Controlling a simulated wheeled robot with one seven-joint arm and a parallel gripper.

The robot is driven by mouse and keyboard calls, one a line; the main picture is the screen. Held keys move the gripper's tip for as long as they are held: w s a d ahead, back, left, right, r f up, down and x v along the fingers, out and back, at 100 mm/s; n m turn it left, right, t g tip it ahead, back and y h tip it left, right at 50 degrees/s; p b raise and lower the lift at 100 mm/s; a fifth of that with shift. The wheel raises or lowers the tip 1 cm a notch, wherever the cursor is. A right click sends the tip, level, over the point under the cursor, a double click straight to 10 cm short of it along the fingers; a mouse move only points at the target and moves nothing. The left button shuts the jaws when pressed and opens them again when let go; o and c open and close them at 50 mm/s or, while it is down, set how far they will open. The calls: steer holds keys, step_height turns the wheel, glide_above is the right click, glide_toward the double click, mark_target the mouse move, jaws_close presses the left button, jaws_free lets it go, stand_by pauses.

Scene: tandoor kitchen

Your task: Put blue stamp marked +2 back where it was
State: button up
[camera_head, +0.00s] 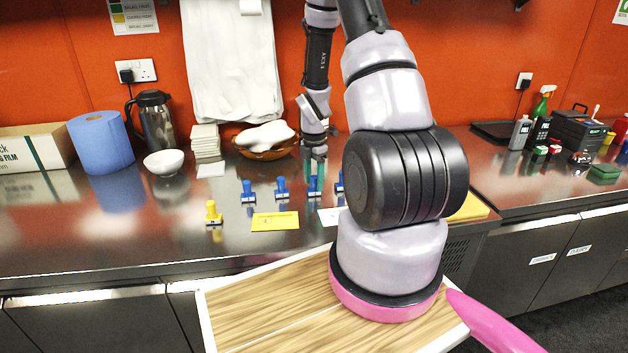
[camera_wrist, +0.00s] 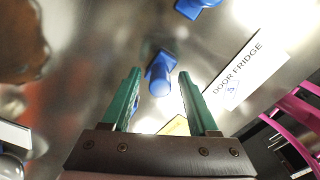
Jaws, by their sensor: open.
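Several blue stamps stand in a row on the steel counter. One blue stamp (camera_head: 314,187) is right below my gripper (camera_head: 315,157); others are a left one (camera_head: 248,191), a middle one (camera_head: 282,188) and one partly behind my arm (camera_head: 339,182). In the wrist view my gripper (camera_wrist: 160,76) has its green fingers apart and empty, pointing down, with a blue stamp (camera_wrist: 159,78) showing between them. Another blue stamp (camera_wrist: 200,5) is at the top edge. I cannot read a +2 mark on any stamp.
A white card marked DOOR FRIDGE (camera_wrist: 245,68) lies beside the stamps. A bowl with white contents (camera_head: 265,138) stands behind. The counter front left is clear.

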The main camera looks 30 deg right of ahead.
step_height(320, 180, up, 12)
step_height(320, 180, up, 8)
steer(key=f+m+t, duration=0.1)
steer(key=m, duration=0.3)
glide_above(314, 176)
steer(key=s+a, duration=0.1)
steer(key=a, duration=0.1)
steer(key=s+a+r+m+t, duration=0.2)
steer(key=s+a+r+m, duration=0.1)
steer(key=s+r+m, duration=0.3)
steer(key=s+a+r+m+t+y, duration=0.1)
steer(key=s+a+r+m+t, duration=0.1)
steer(key=s+a+r+m, duration=0.2)
steer(key=s+a+r+m+t+y, duration=0.1)
steer(key=s+a+r+m, duration=0.3)
steer(key=s+r+m, duration=0.5)
step_height(314, 176, up, 2)
steer(key=shift+a+m+t, duration=0.25)
steer(key=shift+m+t, duration=0.35)
steer(key=shift+m, duration=0.1)
